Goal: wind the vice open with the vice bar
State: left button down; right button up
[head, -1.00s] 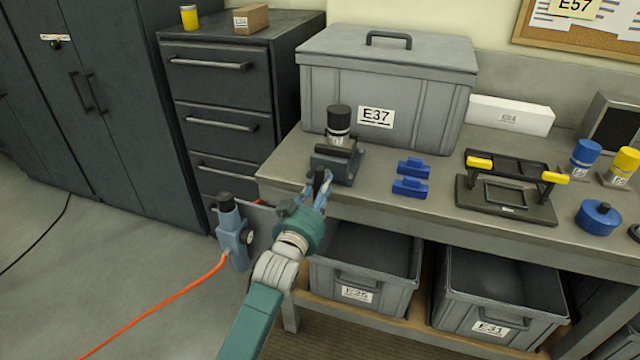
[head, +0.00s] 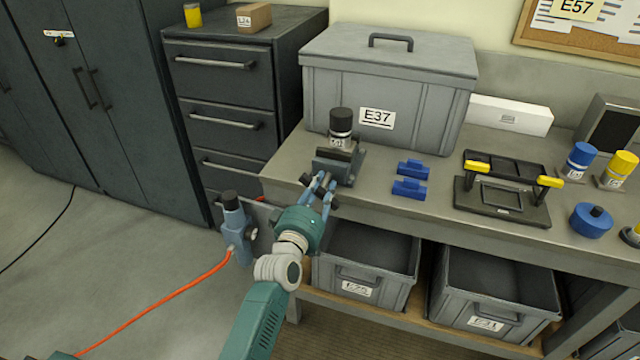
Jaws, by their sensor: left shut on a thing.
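The grey vice (head: 346,168) stands at the left front edge of the workbench, with a black-topped, labelled cylinder (head: 341,125) upright at its jaws. The vice bar (head: 334,203) is at the vice's front, mostly hidden by my fingers; its dark ends show, and it looks slanted from upper left to lower right. My left gripper (head: 322,187) is in front of the vice, shut on the bar. I cannot tell how wide the vice jaws stand.
Two blue blocks (head: 410,188) lie right of the vice, then a black frame with yellow handles (head: 500,205). A large grey bin E37 (head: 390,80) stands behind. A blue tool with an orange hose (head: 236,230) hangs left of my arm. Open bins (head: 365,265) sit below.

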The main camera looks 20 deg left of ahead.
pick_arm(q)
jog(key=n, duration=0.2)
jog(key=r+n, duration=0.1)
jog(key=n, duration=0.2)
jog(key=shift+w+d+p, duration=0.15)
jog(key=shift+p, duration=0.25)
jog(key=shift+f+n, duration=0.1)
jog(key=shift+n, duration=0.3)
jog(key=c, duration=1.5)
grip_release()
jog(key=shift+w+d, duration=0.1)
jog(key=shift+o, duration=0.5)
jog(key=shift+w+d+f, duration=0.15)
jog(key=shift+d+f, duration=0.05)
jog(key=shift+s+a+f, duration=0.2)
jog(key=shift+s+a, duration=0.1)
jog(key=shift+s, duration=0.3)
jog(key=s, duration=1.1)
jog(key=shift+r, duration=0.25)
